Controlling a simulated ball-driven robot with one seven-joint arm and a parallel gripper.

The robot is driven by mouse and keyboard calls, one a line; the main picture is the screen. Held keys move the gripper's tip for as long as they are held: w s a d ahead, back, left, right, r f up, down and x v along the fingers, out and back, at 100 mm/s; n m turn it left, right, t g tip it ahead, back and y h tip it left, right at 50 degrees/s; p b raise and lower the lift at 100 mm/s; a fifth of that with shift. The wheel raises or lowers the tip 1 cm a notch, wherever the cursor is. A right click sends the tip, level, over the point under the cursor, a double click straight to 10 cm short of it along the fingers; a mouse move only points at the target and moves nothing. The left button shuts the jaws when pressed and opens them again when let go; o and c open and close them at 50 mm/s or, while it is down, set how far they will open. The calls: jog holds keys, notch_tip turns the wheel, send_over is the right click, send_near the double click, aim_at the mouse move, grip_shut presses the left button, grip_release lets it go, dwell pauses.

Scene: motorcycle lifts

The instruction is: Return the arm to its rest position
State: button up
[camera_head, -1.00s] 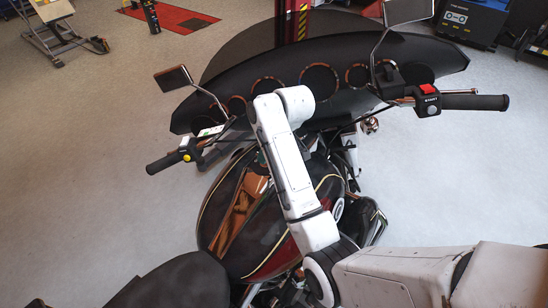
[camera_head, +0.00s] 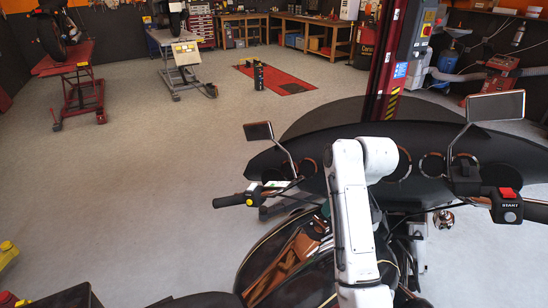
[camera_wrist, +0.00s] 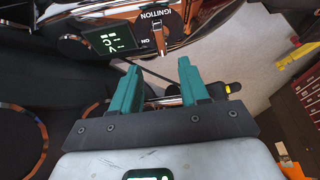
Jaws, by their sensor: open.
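My white arm (camera_head: 352,220) reaches up over the motorcycle's tank (camera_head: 290,262) to the dash in the head view. My gripper is hidden there. In the wrist view my gripper (camera_wrist: 158,74) has two teal fingers standing apart with nothing between them. Just beyond the fingertips is the motorcycle's ignition switch (camera_wrist: 158,36), with "IGNITION" and "ON" lettering. A small lit green display (camera_wrist: 110,42) sits to its left. I cannot tell whether a fingertip touches the panel.
The black fairing (camera_head: 325,135), left mirror (camera_head: 259,131), right mirror (camera_head: 496,106) and handlebar grips surround the arm. A red lift post (camera_head: 388,65) stands behind the fairing. Open grey floor (camera_head: 150,170) lies to the left. Lift tables (camera_head: 66,65) and workbenches (camera_head: 312,30) are farther back.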

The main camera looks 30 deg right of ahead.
jog(key=shift+m+g+h, duration=0.3)
jog(key=shift+g, duration=0.4)
jog(key=s+a+f+b, duration=0.1)
jog(key=s+a+f, duration=0.1)
jog(key=s+f, duration=0.2)
jog(key=s+a+f+b, duration=0.1)
jog(key=s+a+f, duration=0.1)
jog(key=s+f, duration=0.3)
jog(key=s+a+f+b, duration=0.1)
jog(key=s+a+f, duration=0.1)
jog(key=s+f, duration=0.3)
jog(key=shift+s+a+f, duration=0.1)
jog(key=shift+s+f, duration=0.1)
jog(key=shift+f, duration=0.15)
jog(key=s+a+f+b, duration=0.1)
jog(key=s+a+f, duration=0.2)
jog(key=s, duration=0.5)
jog(key=s+a+f+g+b, duration=0.1)
jog(key=s+a+f, duration=0.2)
jog(key=s, duration=0.6)
jog(key=shift+s+a+f+m, duration=0.2)
jog(key=shift+s+a+m, duration=0.05)
jog(key=shift+m, duration=0.15)
